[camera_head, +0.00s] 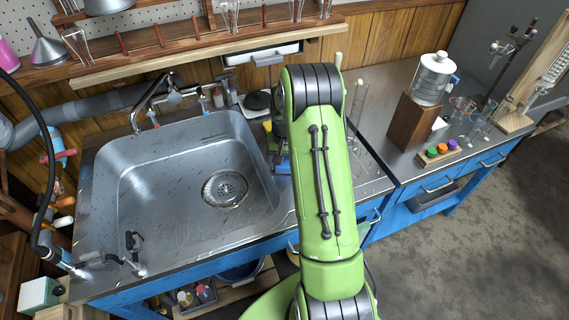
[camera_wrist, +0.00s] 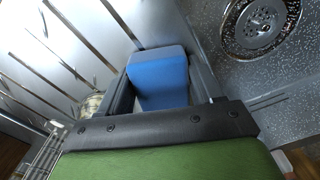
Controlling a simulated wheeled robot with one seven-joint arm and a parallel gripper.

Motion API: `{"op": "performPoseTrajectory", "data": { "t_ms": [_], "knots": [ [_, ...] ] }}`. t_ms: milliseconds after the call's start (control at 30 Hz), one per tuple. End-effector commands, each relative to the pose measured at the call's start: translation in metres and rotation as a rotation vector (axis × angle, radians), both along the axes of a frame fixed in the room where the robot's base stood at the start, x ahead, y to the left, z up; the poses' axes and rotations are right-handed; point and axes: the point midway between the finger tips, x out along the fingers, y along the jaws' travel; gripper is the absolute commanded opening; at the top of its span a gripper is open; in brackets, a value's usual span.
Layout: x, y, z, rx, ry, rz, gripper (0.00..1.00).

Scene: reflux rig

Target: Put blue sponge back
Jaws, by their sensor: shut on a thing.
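The blue sponge (camera_wrist: 158,72) is between the two grey fingers of my gripper (camera_wrist: 160,92) in the wrist view, and the gripper is shut on it. In the head view a small piece of the blue sponge (camera_head: 283,167) shows beside my green arm, near the right rim of the sink. My arm hides most of the gripper there. In the wrist view the ribbed metal drainboard (camera_wrist: 75,40) lies to the left of the sponge, and the sink drain (camera_wrist: 262,22) is at the upper right. I cannot tell whether the sponge touches the surface.
The steel sink (camera_head: 165,180) is empty, with a tap (camera_head: 160,98) at its back. A yellow item (camera_head: 267,126) is partly hidden behind my arm. A wooden block with a clear-topped white container (camera_head: 432,80) and a rack with coloured caps (camera_head: 438,152) stand on the right counter.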

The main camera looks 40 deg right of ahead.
Motion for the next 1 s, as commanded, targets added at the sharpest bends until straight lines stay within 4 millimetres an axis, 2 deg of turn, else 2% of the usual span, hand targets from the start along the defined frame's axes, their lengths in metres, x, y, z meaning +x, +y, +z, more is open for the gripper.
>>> {"op": "performPoseTrajectory", "data": {
  "t_ms": [233, 267, 400, 667, 767, 867, 1000],
  "knots": [
    [0.0, 0.0, -0.002, 0.0, 0.0, 0.0, 0.27],
    [0.0, 0.0, -0.002, 0.0, 0.0, 0.0, 0.68],
    [0.0, 0.0, -0.001, 0.0, 0.0, 0.0, 0.9],
    [0.0, 0.0, -0.001, 0.0, 0.0, 0.0, 0.91],
    [0.0, 0.0, 0.007, -0.001, -0.002, 0.0, 0.91],
    [0.001, 0.0, 0.028, -0.003, -0.004, 0.0, 0.91],
    [0.0, 0.0, 0.069, -0.004, -0.005, 0.0, 0.91]
  ]
}}
